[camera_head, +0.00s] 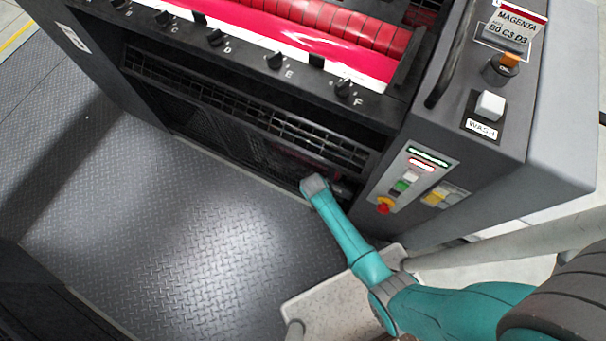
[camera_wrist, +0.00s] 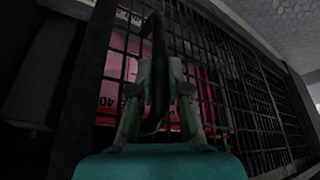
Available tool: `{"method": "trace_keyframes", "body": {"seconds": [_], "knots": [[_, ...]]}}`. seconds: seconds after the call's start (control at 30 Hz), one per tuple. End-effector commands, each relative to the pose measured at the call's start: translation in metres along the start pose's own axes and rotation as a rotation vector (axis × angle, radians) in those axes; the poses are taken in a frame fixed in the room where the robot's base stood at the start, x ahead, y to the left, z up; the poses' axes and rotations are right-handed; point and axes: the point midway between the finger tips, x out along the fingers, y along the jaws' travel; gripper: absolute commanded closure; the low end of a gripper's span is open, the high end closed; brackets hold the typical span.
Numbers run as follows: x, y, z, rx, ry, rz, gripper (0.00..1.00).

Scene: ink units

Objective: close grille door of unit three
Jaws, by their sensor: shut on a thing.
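The grille door (camera_head: 262,122) is a dark barred panel low on the front of the unit labelled MAGENTA. In the wrist view the black grille (camera_wrist: 238,98) fills much of the picture, with pink and white surfaces behind its bars. My gripper (camera_wrist: 158,88) is in front of the grille, its teal fingers closed around a dark upright handle bar (camera_wrist: 154,45). In the head view my arm reaches down to the right part of the door, and the fingers are hidden. I cannot tell how far the door stands from its frame.
Right of the door is a control panel (camera_head: 410,180) with a red stop button (camera_head: 384,206). Above it is a black rail of lettered knobs (camera_head: 276,60) and a red roller (camera_head: 330,22). The tread-plate floor (camera_head: 160,215) in front is clear. A pale pipe (camera_head: 500,240) runs at lower right.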

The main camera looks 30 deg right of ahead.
Motion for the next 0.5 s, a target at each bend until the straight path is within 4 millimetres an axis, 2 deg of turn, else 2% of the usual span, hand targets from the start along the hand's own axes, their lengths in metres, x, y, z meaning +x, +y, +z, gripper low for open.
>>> {"method": "trace_keyframes", "body": {"seconds": [0.2, 0.3, 0.5], "knots": [[-0.011, 0.045, 0.028, 0.006, -0.001, 0.001, 1.0], [-0.015, 0.06, 0.038, 0.005, -0.001, 0.002, 1.0], [-0.021, 0.08, 0.049, 0.002, 0.0, 0.001, 1.0]]}}
